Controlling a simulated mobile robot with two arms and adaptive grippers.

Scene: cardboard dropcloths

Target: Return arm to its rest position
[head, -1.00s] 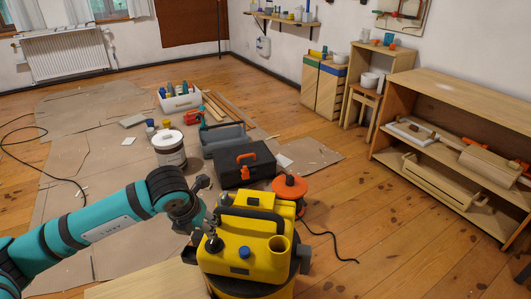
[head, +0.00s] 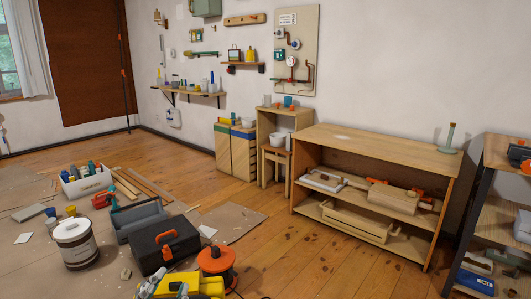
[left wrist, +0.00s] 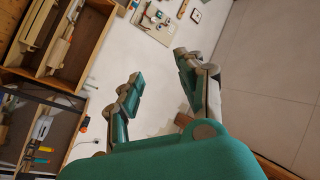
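My left gripper (left wrist: 157,66) shows in the left wrist view with its two teal and grey fingers spread apart. Nothing is between them; behind them is pale wall. In the head view, a small grey part of the left gripper (head: 148,287) shows at the bottom edge, beside the yellow machine (head: 195,284). The rest of the left arm is out of the head view. My right gripper is in neither view.
A black toolbox (head: 168,248), a grey tray (head: 138,222), a white bucket (head: 76,245) and an orange disc-topped thing (head: 215,262) crowd the floor nearby. A wooden shelf unit (head: 375,150) stands at the wall. Bare floor (head: 320,270) lies before it.

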